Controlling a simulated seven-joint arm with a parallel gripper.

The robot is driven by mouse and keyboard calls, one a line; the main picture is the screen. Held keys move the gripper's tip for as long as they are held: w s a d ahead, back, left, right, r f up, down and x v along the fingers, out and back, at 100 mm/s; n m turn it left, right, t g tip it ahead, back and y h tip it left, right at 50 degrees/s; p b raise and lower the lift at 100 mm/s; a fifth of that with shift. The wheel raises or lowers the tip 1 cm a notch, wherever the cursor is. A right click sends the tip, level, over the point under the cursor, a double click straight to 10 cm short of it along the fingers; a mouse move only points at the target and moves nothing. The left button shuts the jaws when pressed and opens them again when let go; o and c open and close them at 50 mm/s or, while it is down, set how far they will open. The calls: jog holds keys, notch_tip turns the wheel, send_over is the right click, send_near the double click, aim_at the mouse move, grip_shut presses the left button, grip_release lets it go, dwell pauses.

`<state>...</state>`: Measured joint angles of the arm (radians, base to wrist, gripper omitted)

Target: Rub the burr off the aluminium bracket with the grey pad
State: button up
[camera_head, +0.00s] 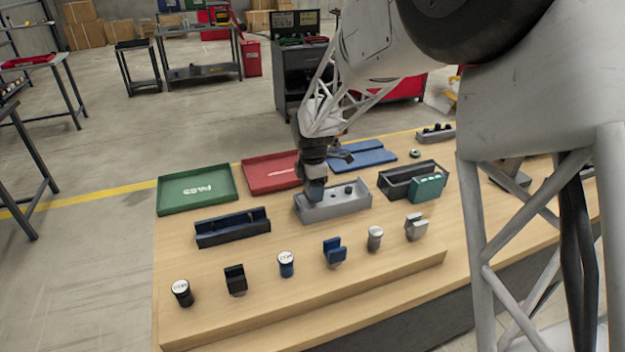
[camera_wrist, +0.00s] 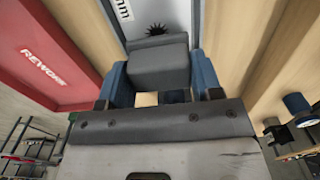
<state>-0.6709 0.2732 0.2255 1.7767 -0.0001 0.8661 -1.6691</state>
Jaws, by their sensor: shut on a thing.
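My gripper (camera_head: 316,192) points down at the left end of a light grey, open trough-like piece (camera_head: 345,210) in the middle of the bench. In the wrist view my gripper's (camera_wrist: 158,92) blue fingers are shut on a grey block, the pad (camera_wrist: 158,65). Beyond the pad lies a grey surface (camera_wrist: 185,14) with a black, spiky mark, the burr (camera_wrist: 158,30). The pad's edge sits beside the burr; I cannot tell whether they touch. A small silver bracket (camera_head: 415,228) stands at the right of the front row; I cannot tell which piece is the aluminium bracket.
A red tray (camera_head: 271,173), marked REWORK in the wrist view (camera_wrist: 45,55), and a green PASS tray (camera_head: 196,190) lie behind left. A black trough (camera_head: 232,230) is left; a dark bin (camera_head: 398,186) and teal box (camera_head: 427,188) are right. Several small parts line the front.

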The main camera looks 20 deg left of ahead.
jog(key=shift+f, duration=0.65)
jog(key=shift+w+d+r, duration=0.1)
jog(key=shift+w+d, duration=0.1)
jog(key=shift+w, duration=0.05)
jog(key=shift+c, duration=0.4)
jog(key=shift+w+d+f, duration=0.3)
jog(key=shift+w+d, duration=0.35)
jog(key=shift+d, duration=0.05)
jog(key=shift+c, duration=0.5)
jog(key=shift+s+a, duration=0.8)
jog(key=shift+a, duration=0.05)
jog(key=shift+w+d, duration=0.95)
jog(key=shift+d, duration=0.05)
jog(key=shift+s+a, duration=1.15)
jog(key=shift+w+d, duration=1.1)
jog(key=shift+d, duration=0.05)
jog(key=shift+s+a, duration=1)
jog(key=shift+a, duration=0.05)
jog(key=shift+r, duration=4.15)
